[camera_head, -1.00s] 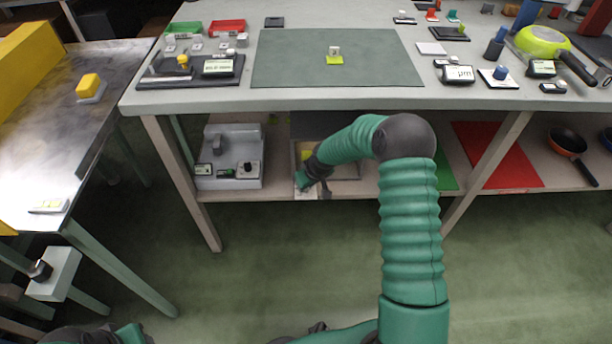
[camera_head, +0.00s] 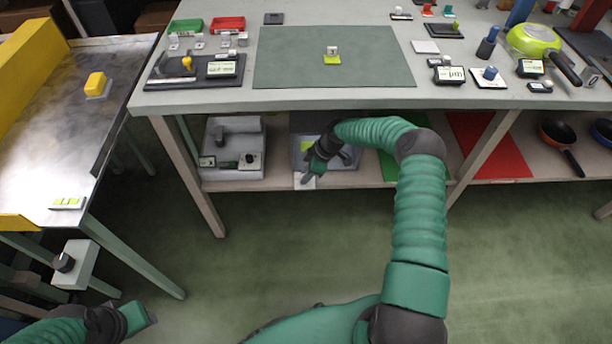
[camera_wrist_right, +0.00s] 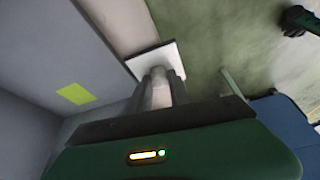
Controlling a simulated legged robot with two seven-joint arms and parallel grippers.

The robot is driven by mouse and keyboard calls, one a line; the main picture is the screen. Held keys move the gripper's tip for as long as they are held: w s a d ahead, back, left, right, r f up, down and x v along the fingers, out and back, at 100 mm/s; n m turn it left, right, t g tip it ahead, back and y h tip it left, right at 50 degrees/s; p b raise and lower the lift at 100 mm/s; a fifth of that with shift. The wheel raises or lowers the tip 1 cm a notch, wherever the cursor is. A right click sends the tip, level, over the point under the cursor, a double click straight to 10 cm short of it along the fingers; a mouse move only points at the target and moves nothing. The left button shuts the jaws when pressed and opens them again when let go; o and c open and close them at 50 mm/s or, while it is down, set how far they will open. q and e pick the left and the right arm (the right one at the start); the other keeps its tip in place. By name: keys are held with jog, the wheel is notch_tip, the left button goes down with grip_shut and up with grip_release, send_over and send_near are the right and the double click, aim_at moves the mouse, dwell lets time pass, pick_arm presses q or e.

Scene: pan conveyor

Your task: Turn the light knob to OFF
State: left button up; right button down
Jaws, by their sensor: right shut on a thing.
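A small white plate (camera_head: 304,182) is at the front edge of the lower shelf. In the right wrist view the white plate (camera_wrist_right: 157,59) carries a pale grey knob (camera_wrist_right: 159,80). No marking on it can be read. My right gripper (camera_head: 309,176) is at the plate, and in the wrist view its fingers (camera_wrist_right: 159,90) are shut on the knob, hiding its sides. My left gripper (camera_head: 137,318) is low at the left, away from the shelf. Its fingers cannot be made out.
Behind the plate is a grey bin (camera_head: 350,163) with a yellow-green patch (camera_wrist_right: 76,94). A grey unit (camera_head: 233,178) stands left of it on the shelf. The workbench top (camera_head: 300,100) overhangs. A black knob (camera_head: 64,262) sits on a white box at left.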

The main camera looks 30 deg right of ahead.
jog(key=shift+d+n+g+b, duration=0.2)
jog(key=shift+n+g+b, duration=0.15)
jog(key=shift+n, duration=0.45)
jog(key=c, duration=1.2)
grip_release()
jog(key=shift+a, duration=0.1)
